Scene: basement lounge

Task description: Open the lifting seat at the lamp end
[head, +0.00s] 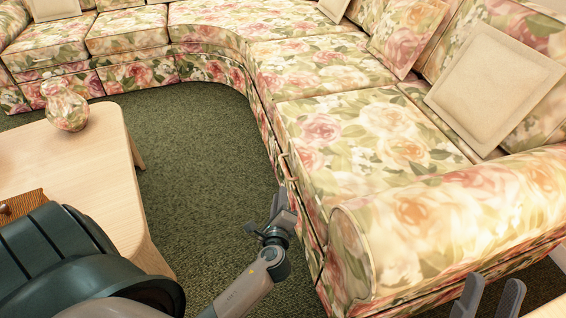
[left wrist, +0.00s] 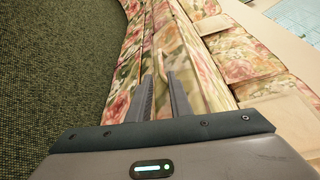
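The floral corner sofa has a seat (head: 365,130) at its near right end, beside the rolled armrest (head: 450,220). That seat lies flat, with its cushion down on the base. A small pull (head: 287,168) shows at the seat's front edge. My left gripper (head: 279,200) is just in front of that seat front, close to the pull. In the left wrist view its two fingers (left wrist: 163,92) stand apart with the floral seat edge beyond them, and nothing is held. I cannot tell whether they touch the fabric. No lamp is in view.
A pale wooden table (head: 85,160) with a floral vase (head: 66,106) stands at the left. Green carpet (head: 205,150) lies free between table and sofa. A cream cushion (head: 492,85) leans on the backrest over the seat's back.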

